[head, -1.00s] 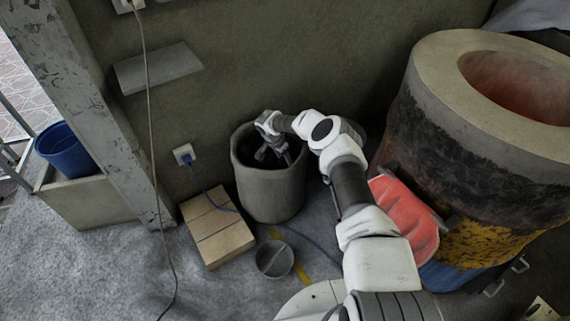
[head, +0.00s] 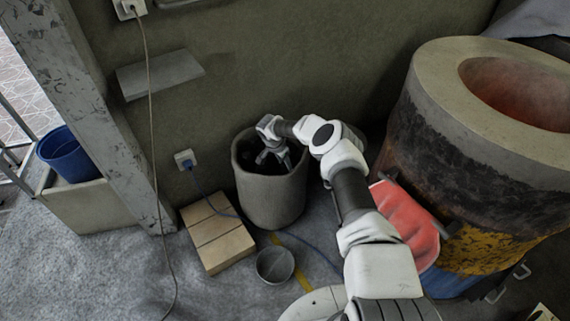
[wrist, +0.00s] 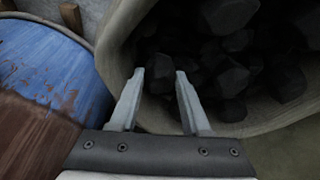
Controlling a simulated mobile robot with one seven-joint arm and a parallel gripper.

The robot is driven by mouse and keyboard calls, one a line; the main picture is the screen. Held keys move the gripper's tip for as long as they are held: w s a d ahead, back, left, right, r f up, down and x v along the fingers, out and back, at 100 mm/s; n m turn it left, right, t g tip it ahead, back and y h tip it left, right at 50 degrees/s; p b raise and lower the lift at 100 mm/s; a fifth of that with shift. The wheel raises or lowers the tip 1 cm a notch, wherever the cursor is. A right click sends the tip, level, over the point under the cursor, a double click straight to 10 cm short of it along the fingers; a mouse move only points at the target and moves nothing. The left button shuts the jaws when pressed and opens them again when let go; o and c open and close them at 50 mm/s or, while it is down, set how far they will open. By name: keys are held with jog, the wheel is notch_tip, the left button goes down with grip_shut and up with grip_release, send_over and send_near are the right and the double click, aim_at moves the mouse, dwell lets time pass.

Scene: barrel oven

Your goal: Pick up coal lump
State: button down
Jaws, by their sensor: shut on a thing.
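Black coal lumps (wrist: 228,80) fill the inside of a grey round bin (head: 272,203); the bin's rim also shows in the wrist view (wrist: 122,38). My gripper (wrist: 160,74) reaches in over the bin's mouth. Its two pale fingers are shut on a dark coal lump (wrist: 158,74) between the tips, hard to tell from the dark coal behind it. In the head view my gripper (head: 273,156) points down inside the bin's opening, and the held lump cannot be made out there.
A large barrel oven (head: 440,150) with a red glowing mouth stands at the right. A red cushion-like thing (head: 407,222) is beside it. Tan blocks (head: 217,235) and a small grey pot (head: 275,264) lie before the bin. A wall stands close behind.

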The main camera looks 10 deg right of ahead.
jog(key=r, duration=0.1)
jog(key=r+p, duration=0.1)
jog(key=r, duration=0.1)
jog(key=r+p, duration=0.1)
jog(key=shift+d+r, duration=0.35)
jog(key=d+r+p, duration=0.1)
jog(key=d+r, duration=0.2)
jog(key=d, duration=0.2)
jog(key=s+d+r+p, duration=0.1)
jog(key=d+r+p, duration=0.1)
jog(key=d, duration=0.4)
jog(key=shift+r, duration=0.4)
jog(key=shift+s+a+r, duration=0.1)
